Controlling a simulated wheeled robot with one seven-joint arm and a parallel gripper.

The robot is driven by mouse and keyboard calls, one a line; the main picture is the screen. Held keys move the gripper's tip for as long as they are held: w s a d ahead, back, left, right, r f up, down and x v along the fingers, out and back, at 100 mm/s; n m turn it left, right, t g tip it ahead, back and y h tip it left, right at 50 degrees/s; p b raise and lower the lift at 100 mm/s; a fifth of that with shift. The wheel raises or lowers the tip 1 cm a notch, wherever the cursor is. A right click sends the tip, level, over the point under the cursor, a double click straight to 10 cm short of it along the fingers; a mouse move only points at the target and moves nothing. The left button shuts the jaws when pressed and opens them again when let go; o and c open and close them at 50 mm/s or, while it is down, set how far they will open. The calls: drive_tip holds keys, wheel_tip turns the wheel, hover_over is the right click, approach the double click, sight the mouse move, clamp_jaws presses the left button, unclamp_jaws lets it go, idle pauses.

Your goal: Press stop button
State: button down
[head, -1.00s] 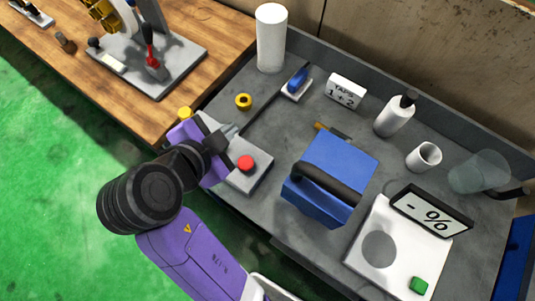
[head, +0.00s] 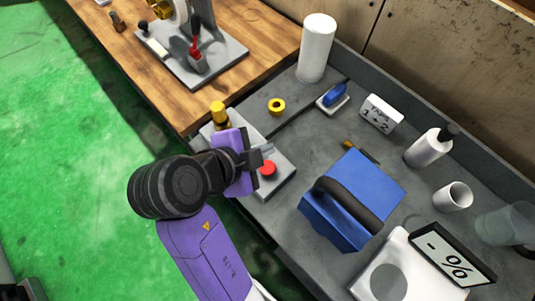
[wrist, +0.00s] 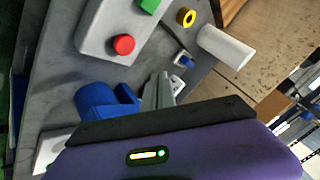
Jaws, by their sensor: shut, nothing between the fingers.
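The red stop button (head: 267,168) sits on a grey control box (head: 283,180) at the near left edge of the grey worktop. In the wrist view the red button (wrist: 124,44) and box (wrist: 92,30) are at the upper left, with a green button (wrist: 148,5) beside it. My gripper (head: 266,149) is shut and empty. In the head view its fingertips appear just behind the red button, and my wrist covers part of the box. In the wrist view the fingertips (wrist: 160,84) are clear of the button, with a visible gap.
A blue box with a black handle (head: 351,200) stands right of the control box. A yellow ring (head: 276,106), a blue-handled item (head: 334,96) and a white cylinder (head: 317,48) are behind. A white scale (head: 398,272) is at lower right. A wooden bench (head: 255,25) adjoins at the left.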

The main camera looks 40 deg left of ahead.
sight(265, 170)
wheel_tip(265, 170, down, 7)
drive_tip(key=b, duration=0.4)
drive_tip(key=shift+b, duration=0.3)
drive_tip(key=shift+f, duration=0.1)
idle(1.5)
drive_tip(key=shift+f+b, duration=0.3)
drive_tip(key=shift+f+b, duration=0.45)
drive_tip(key=shift+f, duration=0.1)
idle(0.8)
drive_tip(key=shift+r, duration=0.1)
drive_tip(key=shift+r+p, duration=0.75)
drive_tip(key=shift+r, duration=0.15)
drive_tip(key=shift+r+p, duration=1.95)
drive_tip(key=shift+r, duration=0.65)
